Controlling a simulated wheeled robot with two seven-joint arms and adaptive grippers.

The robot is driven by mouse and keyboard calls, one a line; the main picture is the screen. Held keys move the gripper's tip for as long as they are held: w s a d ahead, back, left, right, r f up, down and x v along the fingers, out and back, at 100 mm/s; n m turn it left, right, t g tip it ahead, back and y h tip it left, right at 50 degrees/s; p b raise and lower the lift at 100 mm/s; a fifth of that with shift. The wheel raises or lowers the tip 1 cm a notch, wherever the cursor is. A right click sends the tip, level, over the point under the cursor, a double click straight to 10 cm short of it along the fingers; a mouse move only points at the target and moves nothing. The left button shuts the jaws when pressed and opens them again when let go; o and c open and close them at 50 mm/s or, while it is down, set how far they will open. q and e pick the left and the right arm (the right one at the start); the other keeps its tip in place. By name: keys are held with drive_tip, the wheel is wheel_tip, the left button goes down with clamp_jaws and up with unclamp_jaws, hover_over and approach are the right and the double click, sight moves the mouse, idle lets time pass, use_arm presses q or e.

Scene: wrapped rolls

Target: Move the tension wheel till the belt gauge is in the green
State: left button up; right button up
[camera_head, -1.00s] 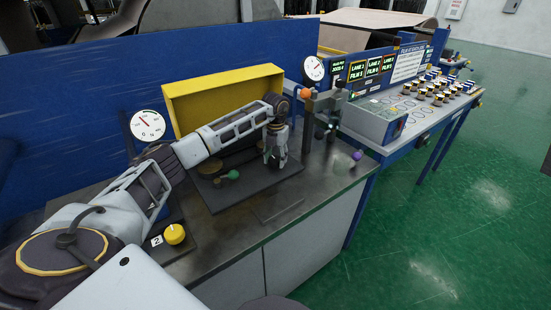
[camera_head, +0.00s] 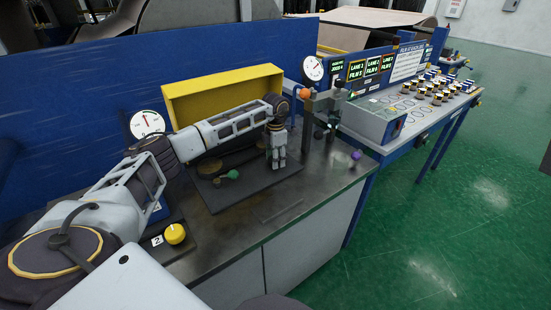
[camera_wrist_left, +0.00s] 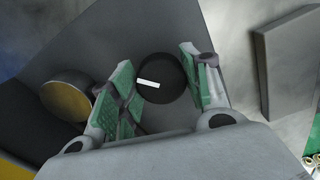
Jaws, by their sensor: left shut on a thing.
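My left gripper (camera_head: 278,164) points down over the dark base plate (camera_head: 225,199) of the belt unit. In the left wrist view its green-padded fingers (camera_wrist_left: 160,88) are on either side of a black round knob with a white line, the likely tension wheel (camera_wrist_left: 158,72), and are shut on it. In the head view the gripper hides this wheel. A round white gauge (camera_head: 147,123) stands at the left, its lower part hidden by my arm. Its red needle points up and slightly left; I cannot read the colour zone clearly. My right gripper is not in view.
A yellow guard (camera_head: 215,95) stands behind the plate. A green knob (camera_head: 233,174), yellow knob (camera_head: 174,233), purple knob (camera_head: 356,155) and orange knob (camera_head: 304,93) are nearby. A second gauge (camera_head: 313,68) stands behind. The front right of the worktop (camera_head: 310,205) is clear.

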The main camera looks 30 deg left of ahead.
use_arm(q)
drive_tip(key=shift+r+m, duration=0.1)
drive_tip(key=shift+m, duration=2.2)
drive_tip(key=m, duration=0.4)
drive_tip(key=shift+s, duration=0.1)
drive_tip(key=shift+m, duration=1.1)
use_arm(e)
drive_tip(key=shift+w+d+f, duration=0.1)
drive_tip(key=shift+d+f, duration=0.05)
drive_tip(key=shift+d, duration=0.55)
